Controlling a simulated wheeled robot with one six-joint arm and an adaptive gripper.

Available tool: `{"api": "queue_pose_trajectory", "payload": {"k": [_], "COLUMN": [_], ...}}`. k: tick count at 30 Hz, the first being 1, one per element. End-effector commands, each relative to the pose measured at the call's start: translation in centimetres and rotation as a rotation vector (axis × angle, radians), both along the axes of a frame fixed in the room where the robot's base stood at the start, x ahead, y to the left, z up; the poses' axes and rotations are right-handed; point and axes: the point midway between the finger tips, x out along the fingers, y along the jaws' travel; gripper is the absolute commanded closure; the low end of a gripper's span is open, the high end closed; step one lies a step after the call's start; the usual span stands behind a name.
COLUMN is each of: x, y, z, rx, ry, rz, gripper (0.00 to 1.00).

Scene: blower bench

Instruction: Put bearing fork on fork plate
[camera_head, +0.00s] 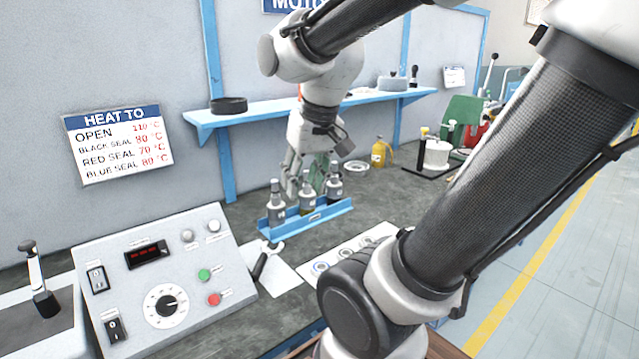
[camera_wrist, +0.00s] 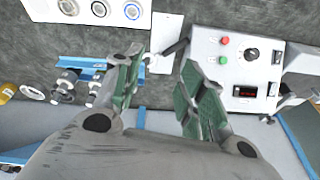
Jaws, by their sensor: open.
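The bearing fork (camera_head: 264,262), a wrench-like tool with a pale open-jawed head and black handle, lies at the white fork plate (camera_head: 285,278) beside the control box. It overlaps the plate's left part; whether it rests fully on it I cannot tell. In the wrist view the plate (camera_wrist: 164,28) shows beyond my fingertips, and the fork (camera_wrist: 172,48) is small beside it. My gripper (camera_head: 312,178) points down behind the blue rack, partly hidden by bottles. In the wrist view my gripper (camera_wrist: 162,68) is open, with green pads apart and nothing between them.
The control box (camera_head: 165,285) stands left of the fork. A white plate with rings (camera_head: 345,258) lies to the right, partly behind my arm. A blue shelf (camera_head: 285,108) runs along the wall.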

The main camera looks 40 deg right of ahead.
Motion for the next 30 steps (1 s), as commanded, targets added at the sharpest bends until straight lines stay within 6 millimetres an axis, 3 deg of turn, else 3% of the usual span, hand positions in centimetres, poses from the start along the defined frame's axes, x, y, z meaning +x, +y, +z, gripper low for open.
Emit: {"api": "queue_pose_trajectory", "payload": {"k": [3, 8, 30], "x": [-3.2, -5.0, -5.2], "y": [-0.2, -0.4, -0.4], "z": [1.0, 1.3, 1.3], "rx": [-0.044, -0.075, -0.077], "ry": [-0.050, -0.073, -0.074], "rz": [0.103, 0.169, 0.175], "gripper": [0.59, 0.59, 0.59]}}
